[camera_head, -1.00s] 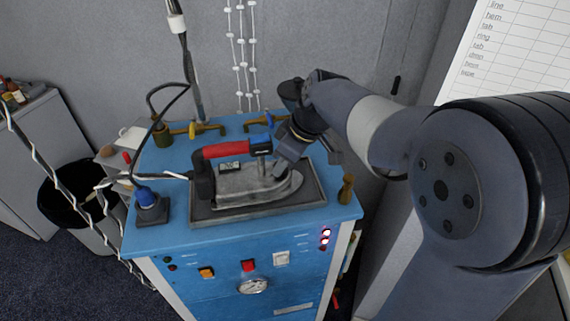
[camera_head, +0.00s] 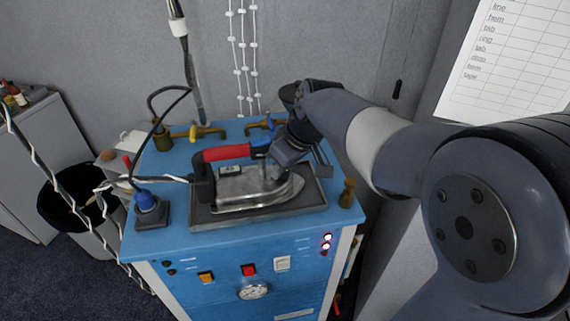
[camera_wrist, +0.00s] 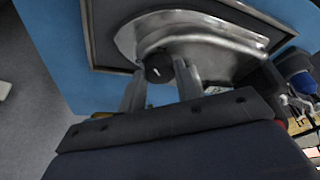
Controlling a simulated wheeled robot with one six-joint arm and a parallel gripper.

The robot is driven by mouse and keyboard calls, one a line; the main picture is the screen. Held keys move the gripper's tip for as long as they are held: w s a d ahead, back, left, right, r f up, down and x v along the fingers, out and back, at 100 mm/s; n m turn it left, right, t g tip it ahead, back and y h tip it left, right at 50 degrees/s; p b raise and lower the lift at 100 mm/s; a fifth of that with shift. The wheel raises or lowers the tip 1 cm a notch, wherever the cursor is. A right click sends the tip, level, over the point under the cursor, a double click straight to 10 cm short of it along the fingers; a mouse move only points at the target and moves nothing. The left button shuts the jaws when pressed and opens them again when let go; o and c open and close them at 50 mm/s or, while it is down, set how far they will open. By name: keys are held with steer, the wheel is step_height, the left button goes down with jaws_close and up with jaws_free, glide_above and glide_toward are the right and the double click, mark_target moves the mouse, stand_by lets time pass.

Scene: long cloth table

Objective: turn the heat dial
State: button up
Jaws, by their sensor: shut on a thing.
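The iron (camera_head: 250,192) has a grey metal body and a red and black handle with a blue front. It sits on a dark rest plate (camera_head: 205,218) on the blue cabinet top. The heat dial (camera_wrist: 155,74) is a small dark round knob with a white mark, at the iron's metal body in the wrist view. My gripper (camera_wrist: 160,84) has one finger on each side of the dial and is shut on it. In the head view my gripper (camera_head: 284,165) is over the front of the iron and hides the dial.
The blue cabinet (camera_head: 200,283) has buttons, lit red lamps and a gauge (camera_head: 252,291) on its front. Brass valves (camera_head: 197,132) stand behind the iron, and a brass post (camera_head: 347,193) stands to its right. A cable (camera_head: 160,180) runs left from the iron.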

steer(key=o, duration=1)
steer(key=b+v, duration=0.1)
steer(key=v, duration=0.9)
steer(key=shift+s+d+r, duration=0.1)
steer(key=shift+s+r, duration=0.05)
steer(key=shift+r, duration=0.25)
